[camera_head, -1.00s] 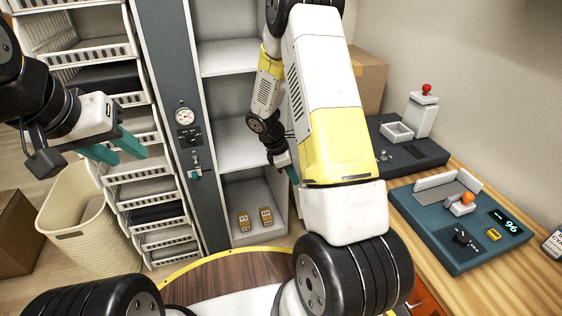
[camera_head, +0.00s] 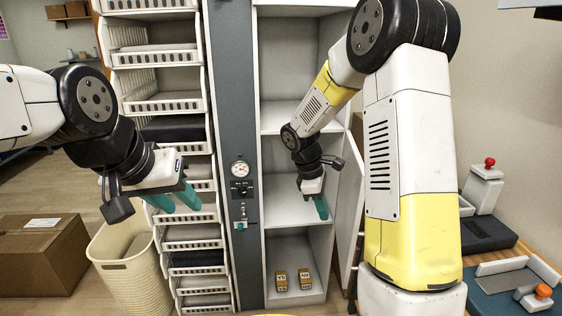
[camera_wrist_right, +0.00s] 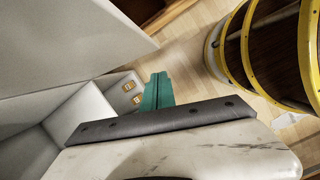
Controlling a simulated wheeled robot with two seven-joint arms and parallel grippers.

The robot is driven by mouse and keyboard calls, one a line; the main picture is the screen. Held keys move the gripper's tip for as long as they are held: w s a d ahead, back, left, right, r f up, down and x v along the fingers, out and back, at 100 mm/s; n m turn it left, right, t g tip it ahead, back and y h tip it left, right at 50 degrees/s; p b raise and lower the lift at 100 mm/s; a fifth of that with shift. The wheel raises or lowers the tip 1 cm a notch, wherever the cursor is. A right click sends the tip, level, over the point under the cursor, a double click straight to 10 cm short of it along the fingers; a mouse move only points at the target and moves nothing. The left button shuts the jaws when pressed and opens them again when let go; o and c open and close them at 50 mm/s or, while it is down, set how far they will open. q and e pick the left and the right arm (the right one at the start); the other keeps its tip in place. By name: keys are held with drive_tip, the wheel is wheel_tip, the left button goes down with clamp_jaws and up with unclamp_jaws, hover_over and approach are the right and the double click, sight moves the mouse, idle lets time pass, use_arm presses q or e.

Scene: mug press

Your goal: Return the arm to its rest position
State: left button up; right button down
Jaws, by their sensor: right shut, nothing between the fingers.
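My right arm (camera_head: 408,150) stands bent in the head view, its forearm folded down in front of the open cabinet. My right gripper (camera_head: 321,207) points down before the cabinet's right side. Its teal fingers lie together with nothing between them, as the right wrist view also shows (camera_wrist_right: 157,92). My left gripper (camera_head: 176,201) hangs at the left in front of the basket rack. Its two teal fingers stand apart and look empty.
The open cabinet (camera_head: 284,187) has two yellow-labelled blocks (camera_head: 293,281) low inside. A rack of white baskets (camera_head: 160,103), a cream bin (camera_head: 132,275) and a cardboard box (camera_head: 40,252) stand left. A bench device (camera_head: 510,285) is at lower right.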

drive_tip(key=s+a+r+m+t+y, duration=0.3)
drive_tip(key=s+r+m+t+y, duration=0.2)
drive_tip(key=s+r+m, duration=0.8)
drive_tip(key=s+r+t, duration=0.1)
drive_tip(key=s+r, duration=0.5)
drive_tip(key=s, duration=0.1)
drive_tip(key=shift+y, duration=0.3)
